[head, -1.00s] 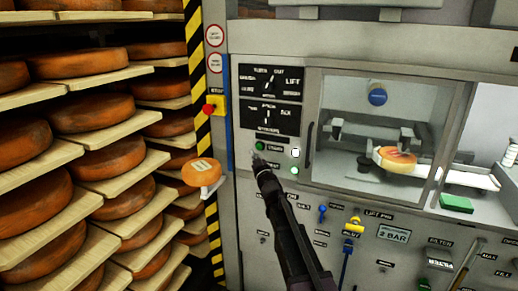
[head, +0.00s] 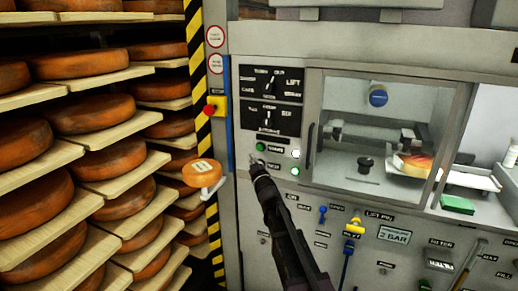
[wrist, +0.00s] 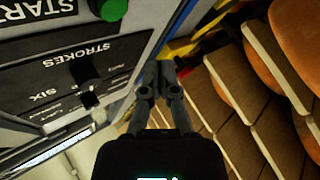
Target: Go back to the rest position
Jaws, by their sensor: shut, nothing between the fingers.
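My gripper (head: 255,163) is in front of the machine's control panel, just below the round green button (head: 260,146). Its fingers are together and empty. In the wrist view my gripper (wrist: 158,80) shows shut fingers beside the panel edge, with the shelves to the right. The green button (wrist: 112,10) is at the top there, next to the word START. The black STROKES knob (wrist: 86,75) is to the left of the fingers. The fingers appear apart from both.
Wooden shelves (head: 98,144) of orange cheese wheels fill the left. One labelled cheese (head: 202,172) juts out near the striped post (head: 197,70). A red stop button (head: 209,109) is on the post. A cheese (head: 416,163) lies behind the machine's window.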

